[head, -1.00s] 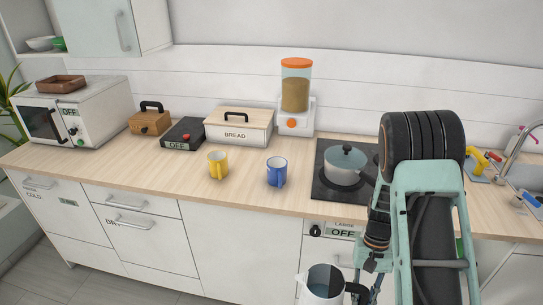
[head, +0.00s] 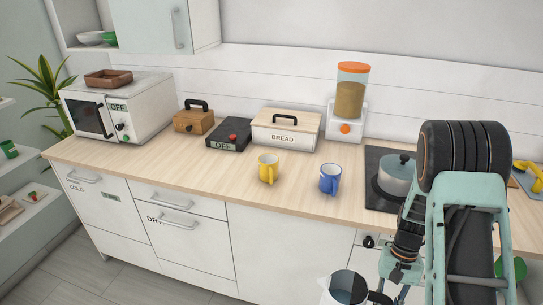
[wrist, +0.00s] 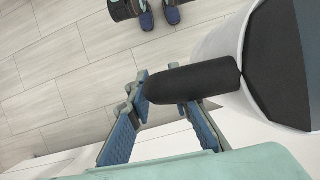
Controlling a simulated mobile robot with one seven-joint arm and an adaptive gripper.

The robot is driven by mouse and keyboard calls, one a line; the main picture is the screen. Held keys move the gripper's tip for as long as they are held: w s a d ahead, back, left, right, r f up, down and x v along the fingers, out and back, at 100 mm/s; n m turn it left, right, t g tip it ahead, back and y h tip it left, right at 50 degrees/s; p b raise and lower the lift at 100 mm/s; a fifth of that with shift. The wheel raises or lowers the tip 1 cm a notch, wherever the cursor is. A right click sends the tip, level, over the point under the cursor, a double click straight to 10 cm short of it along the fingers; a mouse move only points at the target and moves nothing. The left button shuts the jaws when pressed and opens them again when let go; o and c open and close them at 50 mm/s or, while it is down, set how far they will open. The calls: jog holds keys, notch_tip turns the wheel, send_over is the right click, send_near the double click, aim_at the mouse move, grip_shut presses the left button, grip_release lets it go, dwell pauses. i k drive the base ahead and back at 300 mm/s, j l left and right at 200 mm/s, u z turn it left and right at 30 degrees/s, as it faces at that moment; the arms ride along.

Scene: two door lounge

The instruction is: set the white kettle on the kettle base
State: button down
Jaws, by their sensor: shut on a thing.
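The white kettle (head: 331,292) is at the bottom edge of the head view, in front of the counter and partly cut off. Its top looks open, with grey-blue inside. My gripper (head: 388,284) is shut on its black handle, which lies between the two fingers in the wrist view (wrist: 165,98). The kettle's white body (wrist: 222,48) shows at the upper right there.
A yellow mug (head: 267,172) and a blue mug (head: 329,182) stand near the counter's front edge. A wooden box (head: 194,121) and the bread box (head: 286,134) flank the black unit. A pot (head: 396,180) sits on the hob at right. Bare counter (head: 190,160) lies before the black unit.

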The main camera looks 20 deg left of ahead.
aim_at(233, 127)
jog(key=j, duration=0.6)
jog(key=k+j+z, duration=0.1)
jog(key=j, duration=0.5)
jog(key=k+j, duration=0.1)
jog(key=j, duration=0.5)
jog(key=k+j+z, duration=0.1)
jog(key=j, duration=0.5)
jog(key=k+j, duration=0.1)
jog(key=j, duration=0.45)
